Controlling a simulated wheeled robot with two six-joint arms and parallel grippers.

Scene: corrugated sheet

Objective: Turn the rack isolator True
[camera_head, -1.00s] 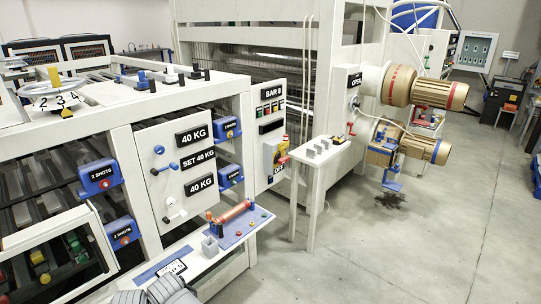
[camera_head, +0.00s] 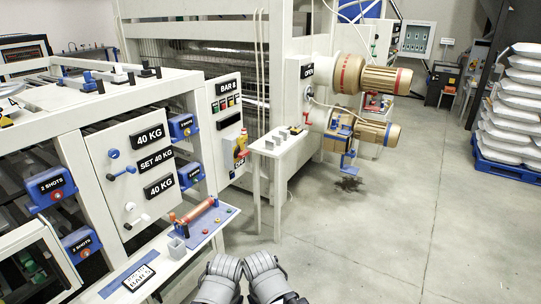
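A red and yellow rotary switch (camera_head: 239,147) sits on the white panel (camera_head: 225,105) under the "BAR 8" sign, to the left of centre in the head view. It looks like the rack isolator. A small dark label below it seems to read "OFF", though it is too small to be sure. The exact angle of its handle cannot be told. Grey rounded parts of my two arms show at the bottom middle, well below and in front of the switch. Neither gripper's fingers can be seen.
A narrow white table (camera_head: 284,140) with small grey blocks stands just right of the panel. A white shelf (camera_head: 180,246) with a red roller juts out at front left. Motors (camera_head: 385,78) project at right. White sacks (camera_head: 518,105) stand on a blue pallet (camera_head: 510,168). The floor at right is open.

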